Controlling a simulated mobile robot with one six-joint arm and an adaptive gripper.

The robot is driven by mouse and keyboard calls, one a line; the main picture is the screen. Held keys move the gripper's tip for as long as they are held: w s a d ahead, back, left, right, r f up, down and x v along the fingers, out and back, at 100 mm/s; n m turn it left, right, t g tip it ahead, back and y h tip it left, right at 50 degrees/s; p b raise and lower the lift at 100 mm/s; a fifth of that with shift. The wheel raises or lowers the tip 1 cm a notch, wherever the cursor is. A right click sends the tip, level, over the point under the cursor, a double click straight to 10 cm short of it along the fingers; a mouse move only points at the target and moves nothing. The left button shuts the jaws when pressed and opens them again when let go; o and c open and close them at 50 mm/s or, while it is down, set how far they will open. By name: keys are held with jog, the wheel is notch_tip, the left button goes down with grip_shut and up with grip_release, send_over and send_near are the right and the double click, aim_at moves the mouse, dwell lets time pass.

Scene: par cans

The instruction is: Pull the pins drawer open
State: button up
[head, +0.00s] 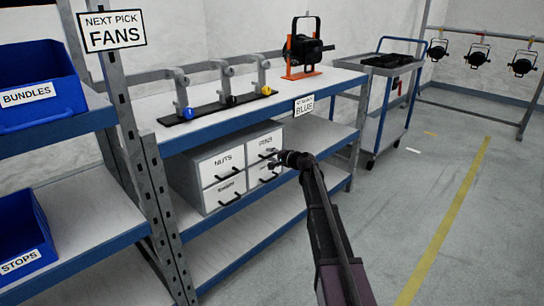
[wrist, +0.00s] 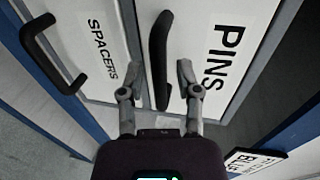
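The pins drawer (head: 258,143) is the upper right one in a white drawer unit on the middle shelf, and it looks shut. Its white front (wrist: 200,25) with the PINS label fills the right of the wrist view. Its black handle (wrist: 160,55) runs up and down there. My gripper (wrist: 157,84) is open, one finger on each side of this handle, with a gap visible at both sides. In the head view my gripper (head: 284,158) is right at the drawer front and hides part of the handle area.
The nuts drawer (head: 215,170) is to the left and the spacers drawer (wrist: 95,30), with its own black handle (wrist: 45,60), is below. A blue-edged bench (head: 220,122) lies above. A cart (head: 385,100) stands right, and the floor (head: 410,190) there is clear.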

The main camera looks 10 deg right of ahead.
grip_shut()
jog(key=shift+d, duration=0.1)
